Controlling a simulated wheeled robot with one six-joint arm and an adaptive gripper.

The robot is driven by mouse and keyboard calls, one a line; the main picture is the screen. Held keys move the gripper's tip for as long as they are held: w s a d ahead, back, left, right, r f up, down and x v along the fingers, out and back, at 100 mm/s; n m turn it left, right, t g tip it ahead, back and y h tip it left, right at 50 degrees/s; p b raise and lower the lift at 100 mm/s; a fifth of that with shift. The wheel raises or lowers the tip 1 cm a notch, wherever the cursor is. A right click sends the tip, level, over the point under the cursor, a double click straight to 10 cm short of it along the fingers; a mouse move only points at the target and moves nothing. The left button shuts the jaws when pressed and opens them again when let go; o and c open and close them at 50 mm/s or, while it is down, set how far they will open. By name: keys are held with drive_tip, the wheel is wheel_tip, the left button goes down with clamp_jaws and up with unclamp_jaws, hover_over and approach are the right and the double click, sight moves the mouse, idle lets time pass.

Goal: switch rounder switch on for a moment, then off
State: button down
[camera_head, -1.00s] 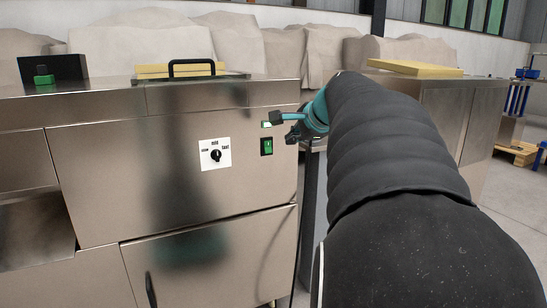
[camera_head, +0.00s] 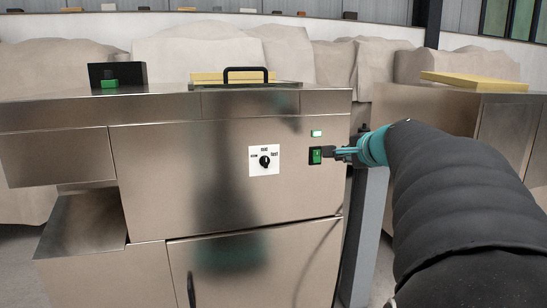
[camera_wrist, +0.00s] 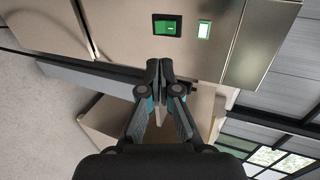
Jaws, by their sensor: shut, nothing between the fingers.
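The rounder switch is a green rocker in a black frame (camera_head: 314,156) on the steel machine's front panel, near its right edge. A small light (camera_head: 316,133) above it glows green-white. In the wrist view the switch (camera_wrist: 166,26) and the lit light (camera_wrist: 204,30) sit just ahead of the fingertips. My gripper (camera_head: 330,152) is shut and empty, its tips at the right side of the switch in the head view. In the wrist view the closed fingertips (camera_wrist: 159,66) appear a little short of the switch. I cannot tell whether they touch it.
A white dial plate with a black knob (camera_head: 264,160) is left of the switch. A yellow board and black handle (camera_head: 246,76) lie on the machine top. A black box with a green button (camera_head: 117,75) stands at the left. Another steel machine (camera_head: 440,112) is at the right.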

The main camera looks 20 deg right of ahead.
sight(316, 155)
drive_tip(key=x, duration=1.3)
drive_tip(key=shift+w, duration=0.35)
drive_tip(key=shift+f, duration=0.1)
drive_tip(key=shift+w+f+b, duration=0.15)
drive_tip(key=shift+w+b, duration=0.05)
drive_tip(key=shift+b, duration=0.15)
drive_tip(key=shift+d, duration=0.1)
drive_tip(key=shift+r+p, duration=0.65)
drive_tip(key=shift+r, duration=0.25)
drive_tip(key=shift+s+r, duration=0.15)
drive_tip(key=shift+s, duration=0.2)
drive_tip(key=v, duration=1.3)
drive_tip(key=shift+s, duration=0.15)
